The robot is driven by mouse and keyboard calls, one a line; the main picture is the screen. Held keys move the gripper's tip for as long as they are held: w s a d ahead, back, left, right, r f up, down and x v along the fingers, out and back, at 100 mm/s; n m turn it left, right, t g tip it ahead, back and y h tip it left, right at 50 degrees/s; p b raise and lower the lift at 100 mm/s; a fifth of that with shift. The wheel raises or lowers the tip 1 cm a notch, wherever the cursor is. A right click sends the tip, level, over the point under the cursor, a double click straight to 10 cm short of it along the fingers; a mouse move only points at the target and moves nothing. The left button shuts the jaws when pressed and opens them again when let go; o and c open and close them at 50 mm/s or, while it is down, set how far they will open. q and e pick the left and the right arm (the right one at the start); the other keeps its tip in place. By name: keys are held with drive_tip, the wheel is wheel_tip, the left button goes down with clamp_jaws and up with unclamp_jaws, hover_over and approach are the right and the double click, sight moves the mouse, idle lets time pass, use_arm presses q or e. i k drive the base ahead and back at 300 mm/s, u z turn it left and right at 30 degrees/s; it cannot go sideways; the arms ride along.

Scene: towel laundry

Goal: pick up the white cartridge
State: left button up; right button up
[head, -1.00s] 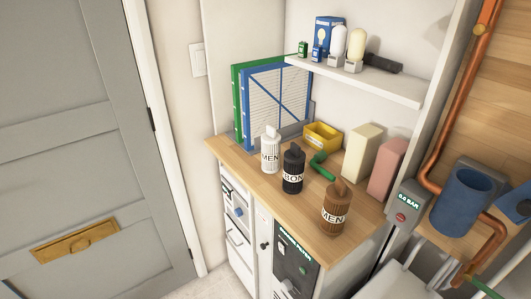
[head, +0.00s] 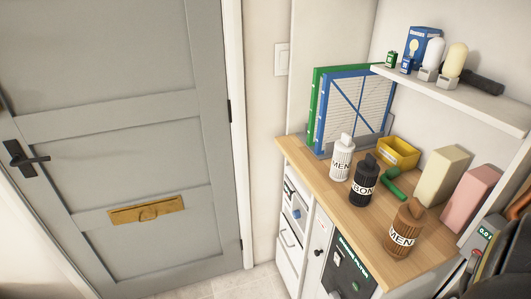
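On the shelf, a white rounded bulb-like item (head: 434,56) stands on a small base. Neither of my grippers shows in the head view.
The wooden counter (head: 378,229) also holds a yellow bin (head: 398,152), a green curved piece (head: 394,187), a cream block (head: 443,176) and a pink block (head: 472,197). Framed panels (head: 357,108) lean behind. A white shelf (head: 455,89) overhangs the back. A grey door (head: 120,90) fills the left.

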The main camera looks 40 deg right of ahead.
sight(343, 150)
drive_tip(key=u, duration=0.35)
drive_tip(key=i, duration=1.05)
drive_tip(key=z, duration=3.45)
